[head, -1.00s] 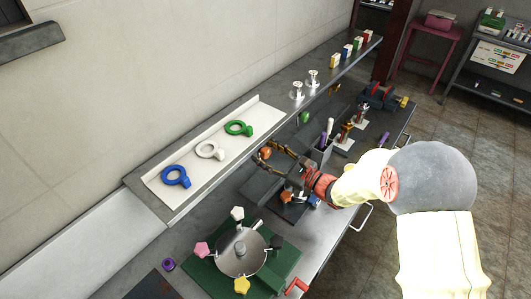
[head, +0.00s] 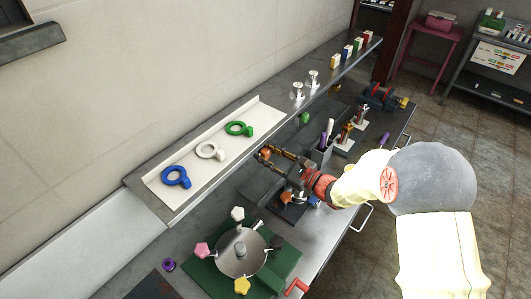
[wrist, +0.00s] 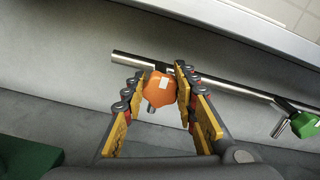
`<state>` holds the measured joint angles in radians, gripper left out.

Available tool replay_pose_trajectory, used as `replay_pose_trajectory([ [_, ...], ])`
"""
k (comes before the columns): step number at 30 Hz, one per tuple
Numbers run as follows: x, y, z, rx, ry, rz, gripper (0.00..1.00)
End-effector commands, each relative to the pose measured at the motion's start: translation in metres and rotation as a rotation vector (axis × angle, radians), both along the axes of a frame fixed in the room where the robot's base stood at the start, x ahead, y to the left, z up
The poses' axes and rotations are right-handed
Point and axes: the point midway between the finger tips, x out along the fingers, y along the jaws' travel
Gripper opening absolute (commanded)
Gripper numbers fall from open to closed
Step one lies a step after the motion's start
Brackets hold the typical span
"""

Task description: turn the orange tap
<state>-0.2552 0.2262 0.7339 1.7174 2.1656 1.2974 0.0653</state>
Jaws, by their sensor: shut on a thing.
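The orange tap (wrist: 159,88) is a rounded knob with a small white mark on its face, on a metal pipe (wrist: 215,82) in the wrist view. A short spout shows below it. In the head view the orange tap (head: 265,153) is under the shelf edge, partly covered by the fingers. My gripper (wrist: 158,86) has one finger on each side of the knob and is shut on it. In the head view my gripper (head: 267,152) reaches left to the tap.
A green tap (wrist: 304,124) sits on the same pipe to the right. Above is the shelf (head: 180,211) with blue, white and green rings. Below are a grey bench, a green base (head: 207,275) with a round metal plate, and a holder (head: 320,152) beside my arm.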

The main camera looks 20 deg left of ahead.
Motion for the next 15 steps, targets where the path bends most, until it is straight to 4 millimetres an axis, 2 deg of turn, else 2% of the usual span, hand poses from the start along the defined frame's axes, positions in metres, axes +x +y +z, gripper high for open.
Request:
replay_pose_trajectory([
  [5,0.0000,0.0000,-0.0007,-0.005,-0.011,0.000,0.03],
  [15,-0.0009,0.0004,-0.0040,-0.085,-0.207,-0.001,0.03],
])
